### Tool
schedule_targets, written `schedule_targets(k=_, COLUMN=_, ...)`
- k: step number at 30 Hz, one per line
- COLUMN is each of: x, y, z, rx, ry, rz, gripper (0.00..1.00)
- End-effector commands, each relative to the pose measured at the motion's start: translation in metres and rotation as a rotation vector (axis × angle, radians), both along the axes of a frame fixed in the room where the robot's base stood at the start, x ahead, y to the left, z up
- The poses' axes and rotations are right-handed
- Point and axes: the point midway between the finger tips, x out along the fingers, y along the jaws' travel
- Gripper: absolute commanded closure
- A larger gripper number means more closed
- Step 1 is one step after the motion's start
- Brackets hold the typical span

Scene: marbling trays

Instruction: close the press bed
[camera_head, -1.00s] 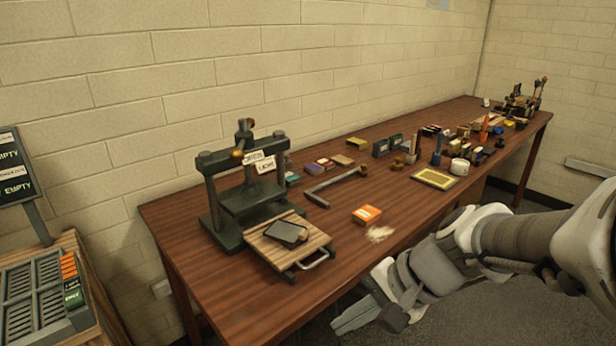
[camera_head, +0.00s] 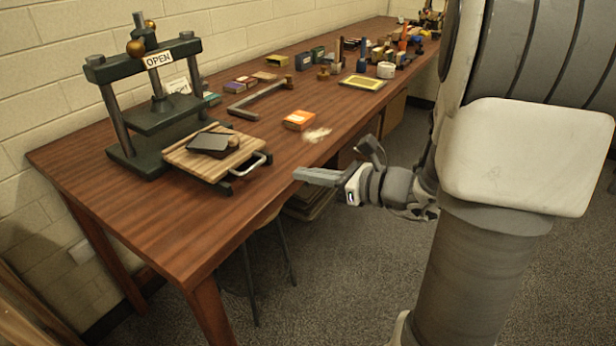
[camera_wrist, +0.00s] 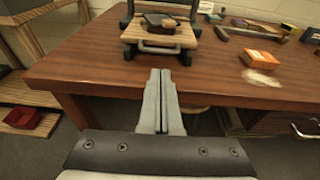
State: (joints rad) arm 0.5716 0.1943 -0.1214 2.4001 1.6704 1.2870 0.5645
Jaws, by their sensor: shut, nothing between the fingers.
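The press (camera_head: 150,100) stands on the table at the left in the head view, a dark green frame with a screw on top and an "OPEN" sign (camera_head: 158,60). Its wooden bed (camera_head: 190,170) is slid out toward the table's front edge, with a metal handle (camera_head: 250,165) at its front. A dark flat block with a round brown knob (camera_head: 215,143) lies on the bed. My gripper (camera_head: 300,175) is shut and empty, off the table's front edge and apart from the handle. In the wrist view, the fingers (camera_wrist: 161,75) point toward the bed handle (camera_wrist: 158,49).
An orange box (camera_head: 299,119) and a pale pile of shavings (camera_head: 317,134) are right of the bed. A metal bar frame (camera_head: 255,100) lies behind. Several small boxes and tools fill the table's far part. The front left tabletop (camera_head: 120,215) is clear.

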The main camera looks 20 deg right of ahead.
Motion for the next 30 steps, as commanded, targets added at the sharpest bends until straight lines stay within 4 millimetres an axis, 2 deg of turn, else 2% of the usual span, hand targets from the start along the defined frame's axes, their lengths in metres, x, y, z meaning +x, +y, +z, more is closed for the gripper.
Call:
schedule_targets(k=9, x=0.053, y=0.041, z=-0.018, rx=-0.002, ry=-0.001, rz=0.005, gripper=1.0)
schedule_targets(k=15, x=0.072, y=0.056, z=-0.021, rx=-0.001, ry=-0.001, rz=0.002, gripper=1.0)
schedule_targets(k=30, x=0.079, y=0.06, z=-0.021, rx=-0.001, ry=0.0, rz=0.001, gripper=1.0)
